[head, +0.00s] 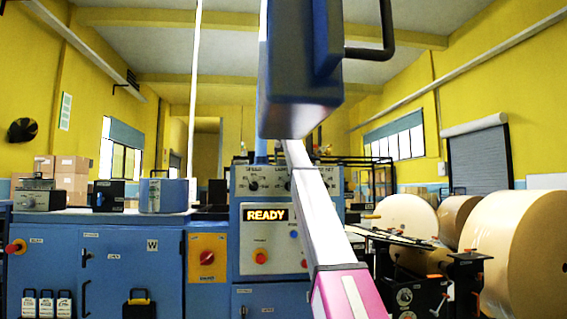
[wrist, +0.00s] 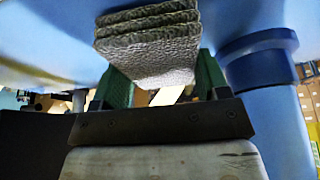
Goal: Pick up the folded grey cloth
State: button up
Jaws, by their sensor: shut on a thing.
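The folded grey cloth (wrist: 150,50) shows in the wrist view at the top middle, as a thick stack of textured layers. My gripper (wrist: 160,82) has its two green fingers on either side of the cloth and is shut on it. The cloth covers parts of the fingers. A large pale blue surface fills the background behind the cloth; I cannot tell whether the cloth touches it. In the head view I make out neither the cloth nor the gripper.
A blue control console (head: 290,240) with a READY display stands ahead. A long blue cabinet (head: 135,270) to its left bears a grey-blue box (head: 163,195) and a dark box (head: 108,196). Large kraft rolls (head: 520,250) stand at the right, beside a black machine frame (head: 462,275).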

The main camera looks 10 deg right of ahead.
notch_tip(320, 180, up, 4)
jog(key=shift+a+f, duration=0.1)
jog(key=s+a+r, duration=0.6)
jog(key=s+a, duration=0.1)
jog(key=a, duration=0.1)
jog(key=shift+s+a+r, duration=0.2)
jog(key=shift+a+r, duration=0.05)
jog(key=shift+a, duration=0.15)
jog(key=shift+o, duration=0.7)
jog(key=shift+c, duration=0.2)
